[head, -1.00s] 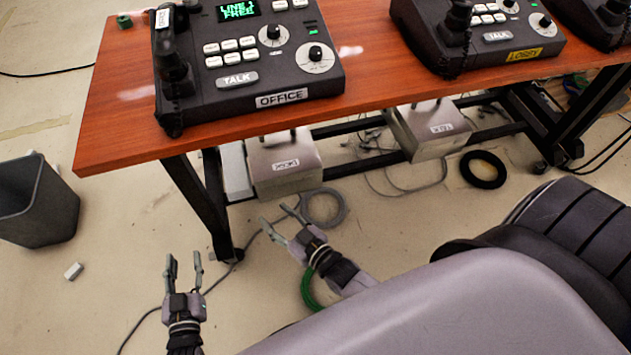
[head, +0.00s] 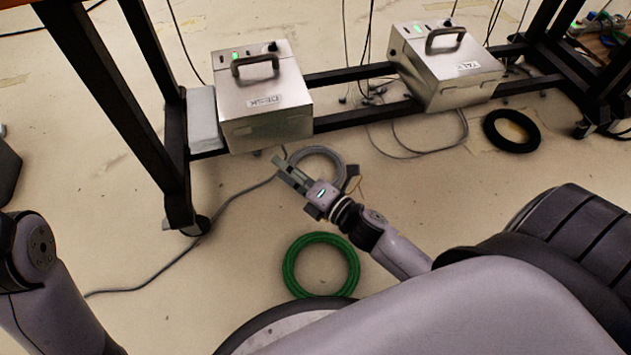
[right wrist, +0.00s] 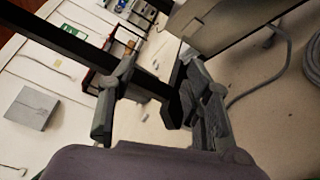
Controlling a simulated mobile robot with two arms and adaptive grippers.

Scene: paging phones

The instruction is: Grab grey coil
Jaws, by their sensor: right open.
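The grey coil (head: 318,150) lies on the floor in front of the metal box labelled DESK, partly hidden by my right gripper. My right gripper (head: 279,167) is open and empty, its fingers pointing up and left over or beside the coil's left side; I cannot tell its height. In the right wrist view the open fingers (right wrist: 150,103) have nothing held between them, and part of the grey coil (right wrist: 313,58) shows at the right edge. My left arm shows at the lower left of the head view, but its gripper is out of frame.
A green coil (head: 290,265) lies on the floor nearer me, and a black coil (head: 491,130) lies at the right. The DESK box (head: 265,105) and another metal box (head: 450,75) rest at the black table frame (head: 350,75). A grey cable (head: 150,281) crosses the floor.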

